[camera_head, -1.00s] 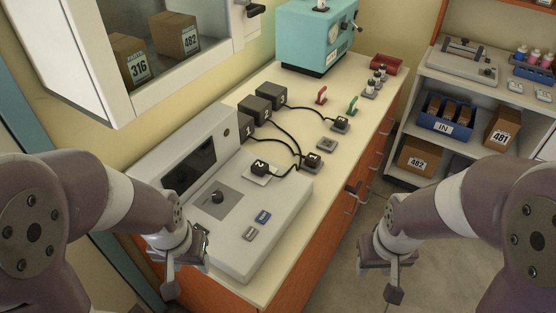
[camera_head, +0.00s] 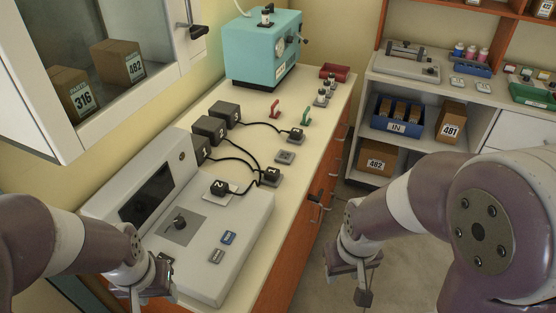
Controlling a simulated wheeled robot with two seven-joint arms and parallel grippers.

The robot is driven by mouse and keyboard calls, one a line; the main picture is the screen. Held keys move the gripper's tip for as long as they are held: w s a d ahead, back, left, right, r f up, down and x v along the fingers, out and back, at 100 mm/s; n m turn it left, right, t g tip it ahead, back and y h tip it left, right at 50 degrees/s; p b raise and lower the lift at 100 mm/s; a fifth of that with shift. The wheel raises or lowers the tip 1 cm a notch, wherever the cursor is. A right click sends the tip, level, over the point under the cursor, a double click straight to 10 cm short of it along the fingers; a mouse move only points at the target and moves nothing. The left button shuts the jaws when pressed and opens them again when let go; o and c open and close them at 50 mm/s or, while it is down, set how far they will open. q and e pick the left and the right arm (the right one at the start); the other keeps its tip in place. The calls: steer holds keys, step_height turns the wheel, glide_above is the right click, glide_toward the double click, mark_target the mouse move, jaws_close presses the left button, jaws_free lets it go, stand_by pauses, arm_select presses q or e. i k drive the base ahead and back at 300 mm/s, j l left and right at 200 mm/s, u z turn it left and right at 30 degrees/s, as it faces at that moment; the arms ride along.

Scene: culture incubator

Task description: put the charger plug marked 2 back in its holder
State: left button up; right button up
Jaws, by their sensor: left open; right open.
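The charger plug marked 2 (camera_head: 220,187) is a small black block with a white digit. It sits on a pale plate on top of the grey incubator (camera_head: 228,224), with a black cable running from it. Farther back on the counter, a plug (camera_head: 270,177) and another plug (camera_head: 296,134) sit in holders. Between them an empty square holder (camera_head: 285,157) shows. My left gripper (camera_head: 150,293) is open and empty at the incubator's front left corner. My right gripper (camera_head: 358,278) is open and empty over the floor, right of the counter.
Several dark charger boxes (camera_head: 209,129) stand at the counter's wall side, their cables crossing the counter. A red handle (camera_head: 275,109), a green handle (camera_head: 306,115) and a teal machine (camera_head: 262,50) stand farther back. A shelf (camera_head: 420,145) is at the right.

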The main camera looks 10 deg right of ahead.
mark_target(219, 188)
steer(key=k, duration=0.65)
steer(key=u, duration=1.95)
steer(key=l, duration=3.3)
steer(key=i+u, duration=0.05)
